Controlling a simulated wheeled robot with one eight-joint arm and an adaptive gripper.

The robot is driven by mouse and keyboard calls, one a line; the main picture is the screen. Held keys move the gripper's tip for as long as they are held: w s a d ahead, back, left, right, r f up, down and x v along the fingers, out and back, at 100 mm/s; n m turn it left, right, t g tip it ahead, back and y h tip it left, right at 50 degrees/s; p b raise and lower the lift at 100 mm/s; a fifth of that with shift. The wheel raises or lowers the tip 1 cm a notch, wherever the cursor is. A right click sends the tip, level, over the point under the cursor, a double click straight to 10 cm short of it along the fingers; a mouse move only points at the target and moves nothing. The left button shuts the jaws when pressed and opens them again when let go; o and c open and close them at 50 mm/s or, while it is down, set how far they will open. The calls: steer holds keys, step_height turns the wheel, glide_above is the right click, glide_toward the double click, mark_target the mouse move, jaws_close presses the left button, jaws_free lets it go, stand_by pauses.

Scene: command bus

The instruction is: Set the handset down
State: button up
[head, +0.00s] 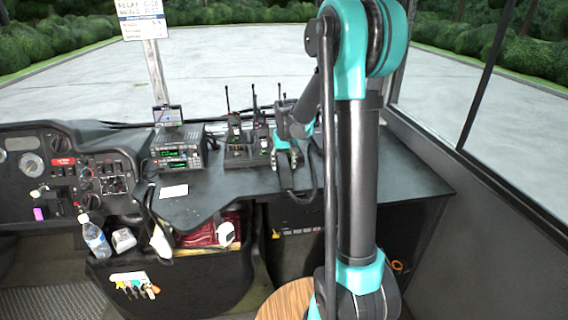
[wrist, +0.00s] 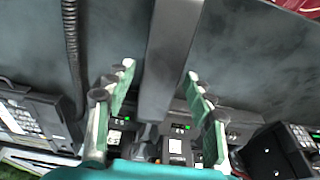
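A long dark handset (wrist: 172,60) lies between the two green-padded fingers of my gripper (wrist: 160,72), running from the top edge of the wrist view towards the middle. It looks close to the camera and above the desk. My gripper appears shut on it, though the exact contact at the pads is hard to see. In the head view my gripper (head: 287,150) is over the back of the desk, just right of the radio chargers. A phone base (wrist: 35,118) with a keypad is at left in the wrist view, beside a coiled cord (wrist: 72,50).
Chargers with upright radios (head: 240,150) stand close left of my gripper. A radio unit (head: 178,150) with a small screen is farther left. A white card (head: 173,191) lies on the dark desk (head: 225,185). The desk's right part is bare; my arm hides some of it.

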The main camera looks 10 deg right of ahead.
mark_target(285, 169)
steer(key=v, duration=1.2)
steer(key=s+d+f, duration=0.1)
steer(key=s+f, duration=0.4)
steer(key=s, duration=0.4)
steer(key=s+d+f, duration=0.1)
steer(key=s+f, duration=0.4)
steer(key=s, duration=0.4)
steer(key=s+d+f+t, duration=0.1)
steer(key=s+d+f, duration=0.1)
steer(key=s+f, duration=0.3)
steer(key=s, duration=0.4)
steer(key=shift+s+f, duration=0.25)
steer(key=shift+s, duration=0.1)
